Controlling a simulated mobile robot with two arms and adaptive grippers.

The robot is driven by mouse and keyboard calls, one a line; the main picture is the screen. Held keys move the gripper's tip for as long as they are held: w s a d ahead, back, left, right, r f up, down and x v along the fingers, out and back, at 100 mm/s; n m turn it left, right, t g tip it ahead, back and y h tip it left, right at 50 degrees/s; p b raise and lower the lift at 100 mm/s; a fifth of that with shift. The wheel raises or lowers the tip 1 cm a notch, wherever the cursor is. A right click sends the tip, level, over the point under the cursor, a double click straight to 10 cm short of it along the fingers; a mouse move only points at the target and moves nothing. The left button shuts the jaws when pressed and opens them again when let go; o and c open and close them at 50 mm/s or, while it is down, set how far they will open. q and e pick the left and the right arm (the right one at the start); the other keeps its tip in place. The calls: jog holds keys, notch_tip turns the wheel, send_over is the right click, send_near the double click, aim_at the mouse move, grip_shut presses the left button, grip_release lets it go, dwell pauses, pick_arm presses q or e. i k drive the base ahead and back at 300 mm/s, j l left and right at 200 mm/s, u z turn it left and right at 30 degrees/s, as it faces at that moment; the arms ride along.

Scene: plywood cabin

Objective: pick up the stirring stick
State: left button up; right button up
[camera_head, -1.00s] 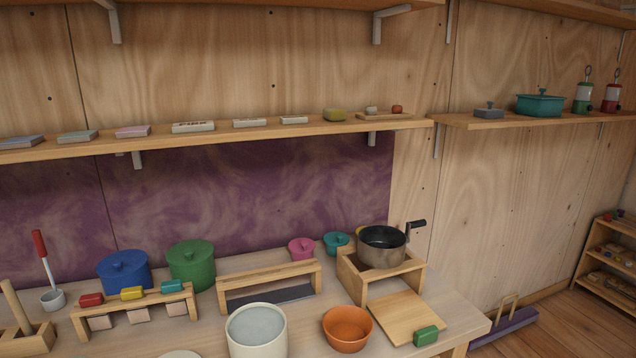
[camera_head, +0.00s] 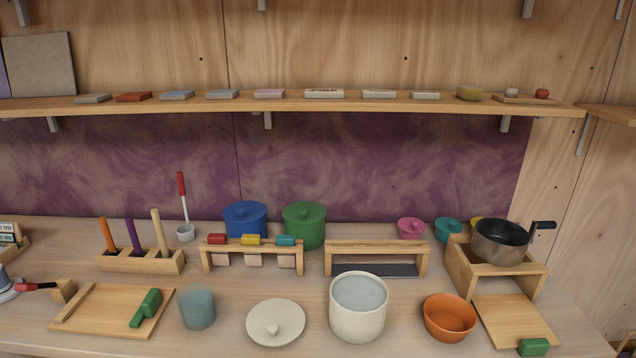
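A wooden holder (camera_head: 141,262) stands at the left of the worktop with three sticks upright and slightly tilted in it. They are an orange stick (camera_head: 108,235), a purple stick (camera_head: 133,236) and a plain wood stick (camera_head: 160,233). Which of them is the stirring stick, if any, I cannot tell. A ladle with a red handle (camera_head: 183,205) stands just behind the holder, its white cup on the worktop. Neither of my grippers is in view.
A blue pot (camera_head: 245,218), a green pot (camera_head: 304,226) and a rack with coloured blocks (camera_head: 253,252) stand right of the holder. In front are a wooden board (camera_head: 100,312), a blue-grey cup (camera_head: 197,306), a white lid (camera_head: 276,324) and a cream pot (camera_head: 357,322).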

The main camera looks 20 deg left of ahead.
aim_at(155, 213)
jog(key=u, duration=1.6)
